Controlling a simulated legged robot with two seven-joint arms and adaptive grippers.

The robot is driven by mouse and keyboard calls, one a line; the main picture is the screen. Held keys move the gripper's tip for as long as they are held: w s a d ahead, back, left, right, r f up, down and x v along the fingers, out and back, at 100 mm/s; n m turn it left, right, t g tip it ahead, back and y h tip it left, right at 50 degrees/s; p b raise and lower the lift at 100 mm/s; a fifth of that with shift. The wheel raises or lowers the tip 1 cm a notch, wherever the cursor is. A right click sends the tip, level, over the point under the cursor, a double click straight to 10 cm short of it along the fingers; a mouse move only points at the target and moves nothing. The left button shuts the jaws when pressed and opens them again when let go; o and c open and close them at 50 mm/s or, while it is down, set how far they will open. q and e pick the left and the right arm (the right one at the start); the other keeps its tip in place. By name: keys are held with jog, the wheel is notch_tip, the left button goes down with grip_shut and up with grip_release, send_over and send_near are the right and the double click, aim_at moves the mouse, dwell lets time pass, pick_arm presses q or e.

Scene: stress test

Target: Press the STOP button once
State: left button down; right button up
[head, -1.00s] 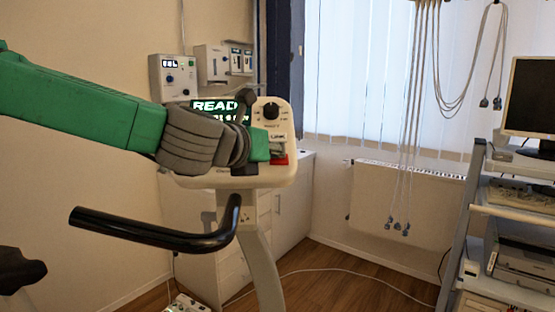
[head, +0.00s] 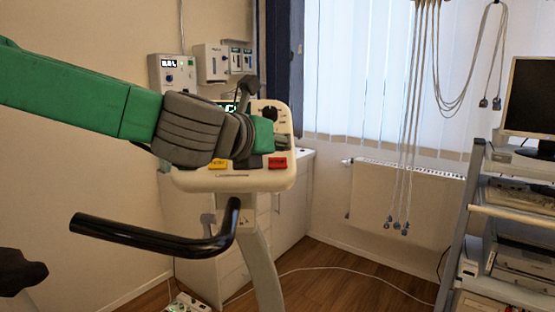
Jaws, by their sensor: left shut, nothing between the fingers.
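The exercise bike's cream console (head: 235,183) stands at the centre of the head view. A red button (head: 277,162) shows on its lower right and a yellow button (head: 217,163) on its lower left; I cannot read their labels clearly. The red one is presumably the STOP button. My left gripper (head: 262,136), at the end of the green arm with a grey wrist, is shut and empty. It appears just above the red button in the picture, apart from it, and hides part of the console and its green display. My right gripper is not in view.
A black handlebar (head: 150,236) curves in front of the console. White cabinets (head: 290,205) and wall devices (head: 173,75) stand behind. A radiator (head: 385,205) is under the window, with hanging cables before it. A cart (head: 470,220) with a monitor stands at the right.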

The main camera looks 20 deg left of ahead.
pick_arm(q)
jog(key=shift+s+d+r+p, duration=0.15)
jog(key=shift+s+r+p, duration=0.05)
jog(key=shift+s+r, duration=0.25)
jog(key=shift+s+d+r+p, duration=0.2)
jog(key=shift+s+r, duration=0.1)
jog(key=shift+r, duration=0.25)
jog(key=s+d+r+p, duration=0.1)
jog(key=s+r+p, duration=0.2)
jog(key=s+r, duration=0.1)
jog(key=shift+d+r, duration=0.15)
jog(key=shift+r, duration=0.65)
jog(key=shift+f, duration=0.1)
